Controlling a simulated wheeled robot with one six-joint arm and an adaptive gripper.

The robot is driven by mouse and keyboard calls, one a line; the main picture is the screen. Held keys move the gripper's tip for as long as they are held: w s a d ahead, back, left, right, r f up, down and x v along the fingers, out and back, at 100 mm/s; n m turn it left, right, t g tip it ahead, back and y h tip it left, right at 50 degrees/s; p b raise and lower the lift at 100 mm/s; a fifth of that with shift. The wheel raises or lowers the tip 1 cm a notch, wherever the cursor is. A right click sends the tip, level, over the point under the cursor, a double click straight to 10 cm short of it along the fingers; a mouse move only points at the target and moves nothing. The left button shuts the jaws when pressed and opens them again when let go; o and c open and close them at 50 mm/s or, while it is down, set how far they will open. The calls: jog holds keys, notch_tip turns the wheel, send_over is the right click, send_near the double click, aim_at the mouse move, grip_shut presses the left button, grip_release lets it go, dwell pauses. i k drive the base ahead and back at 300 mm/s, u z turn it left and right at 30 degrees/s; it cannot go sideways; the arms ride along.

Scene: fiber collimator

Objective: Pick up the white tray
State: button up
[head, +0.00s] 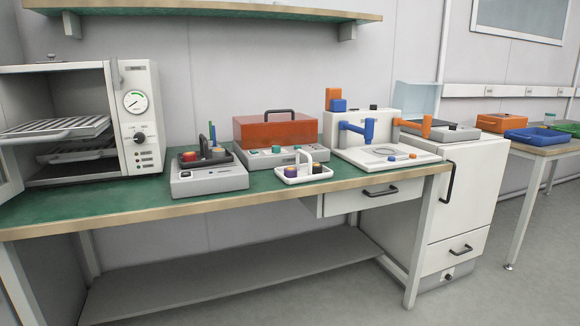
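The white tray (291,179) is a small shallow tray with an upright white arched handle (308,157). It sits on the green bench top near its front edge, in the middle of the head view. Small dark and yellow round items (291,171) stand in its left part, and a dark purple item (317,168) is in its right part. My gripper is not in view.
A grey device (209,181) stands left of the tray, and an orange-lidded box (276,130) on a base stands behind it. A white station with blue and orange arms (372,165) is to the right. An open oven (139,127) is at far left. Bare green bench (100,203) lies front left.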

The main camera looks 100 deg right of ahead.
aim_at(304, 172)
jog(key=z, duration=3.2)
